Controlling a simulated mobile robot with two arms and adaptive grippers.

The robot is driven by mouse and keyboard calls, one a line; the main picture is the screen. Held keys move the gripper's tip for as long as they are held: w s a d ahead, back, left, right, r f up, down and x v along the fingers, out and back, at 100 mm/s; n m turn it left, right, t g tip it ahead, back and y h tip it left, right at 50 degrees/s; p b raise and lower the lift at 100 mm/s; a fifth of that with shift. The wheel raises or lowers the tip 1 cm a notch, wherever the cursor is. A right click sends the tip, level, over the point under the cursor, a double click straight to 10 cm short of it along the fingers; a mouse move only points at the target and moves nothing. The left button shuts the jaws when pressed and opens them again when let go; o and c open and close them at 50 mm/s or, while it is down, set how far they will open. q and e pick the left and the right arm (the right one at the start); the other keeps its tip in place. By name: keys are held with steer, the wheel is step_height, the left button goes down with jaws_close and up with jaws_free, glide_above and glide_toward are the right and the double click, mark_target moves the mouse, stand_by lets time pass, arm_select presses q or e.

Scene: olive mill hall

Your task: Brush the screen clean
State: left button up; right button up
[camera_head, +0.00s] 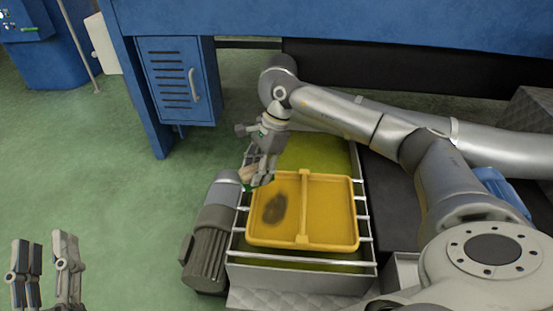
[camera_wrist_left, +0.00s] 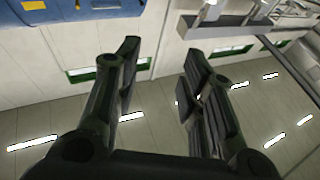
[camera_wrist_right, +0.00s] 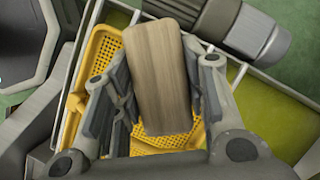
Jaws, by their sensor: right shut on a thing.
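The yellow screen (camera_head: 329,211) lies on metal bars over a trough, split in two by a middle rib. A dark patch (camera_head: 274,208) of residue lies in its left half. My right gripper (camera_head: 262,178) is over the screen's upper left corner, shut on a brush with a wooden back (camera_wrist_right: 160,75). In the head view the brush is mostly hidden by the gripper, and its bristles cannot be made out. The screen's perforated surface (camera_wrist_right: 104,52) shows behind the brush in the right wrist view. My left gripper (camera_head: 48,270) is open and empty, far left of the screen.
A grey motor (camera_head: 207,240) stands close against the trough's left side. The metal bars (camera_head: 300,259) run under the screen across greenish-yellow contents (camera_head: 315,152). A blue cabinet (camera_head: 178,80) stands behind left. Green floor on the left is free.

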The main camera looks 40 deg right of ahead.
steer(key=w+d+f+m+t+h, duration=0.1)
steer(key=w+d+f+m+t, duration=0.1)
steer(key=d+m, duration=0.5)
steer(key=shift+w+d+f+t, duration=0.2)
steer(key=shift+d+t, duration=0.1)
steer(key=shift+d, duration=0.15)
